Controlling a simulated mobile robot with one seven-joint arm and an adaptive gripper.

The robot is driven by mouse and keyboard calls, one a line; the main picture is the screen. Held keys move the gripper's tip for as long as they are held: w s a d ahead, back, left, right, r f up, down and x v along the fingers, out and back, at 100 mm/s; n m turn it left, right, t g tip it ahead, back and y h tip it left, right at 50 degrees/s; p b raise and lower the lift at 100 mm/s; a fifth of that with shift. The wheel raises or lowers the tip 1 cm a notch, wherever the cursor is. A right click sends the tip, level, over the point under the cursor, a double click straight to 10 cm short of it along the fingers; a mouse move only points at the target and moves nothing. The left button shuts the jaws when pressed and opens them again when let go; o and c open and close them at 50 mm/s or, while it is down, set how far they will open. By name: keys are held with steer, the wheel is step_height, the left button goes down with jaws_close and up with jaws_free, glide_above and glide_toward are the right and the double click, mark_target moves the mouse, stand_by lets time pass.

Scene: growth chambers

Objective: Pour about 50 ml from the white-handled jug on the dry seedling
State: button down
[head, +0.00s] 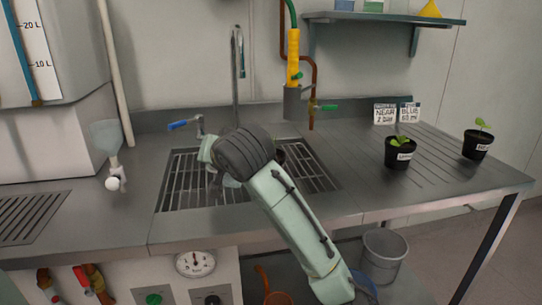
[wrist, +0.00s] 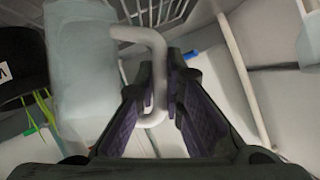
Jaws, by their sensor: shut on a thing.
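In the wrist view my gripper (wrist: 161,85) is shut on the white handle (wrist: 153,43) of the jug. The jug's pale grey-green body (wrist: 82,75) is left of the fingers. A black pot (wrist: 20,62) with part of a white label is at the left edge, beside the jug, with thin green stems (wrist: 42,108) near it. In the head view my arm hides most of the gripper and jug over the sink grate. A dark object (head: 281,156), perhaps this pot, shows just behind my arm. I cannot see any water flowing.
Two black pots with green seedlings stand on the right drainboard, one nearer (head: 401,154) and one farther (head: 477,146), by two written cards (head: 385,114). The slatted sink grate (head: 178,185) lies under my arm. A tap (head: 238,70) rises behind it. A bucket (head: 386,250) stands below.

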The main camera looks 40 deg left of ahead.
stand_by(0.7)
steer(key=shift+s+a+f+n+t+b, duration=0.15)
steer(key=shift+s+f+n+t+b, duration=0.2)
steer(key=shift+f, duration=0.2)
steer(key=shift+s+a+f+n+t+h+b, duration=0.35)
steer(key=shift+s+f+n+t+b, duration=0.25)
steer(key=shift+s+f+n, duration=0.25)
steer(key=shift+s+a+f+n+t+b, duration=0.15)
steer(key=shift+f+n+t+b, duration=0.2)
steer(key=shift+f+n+b, duration=0.05)
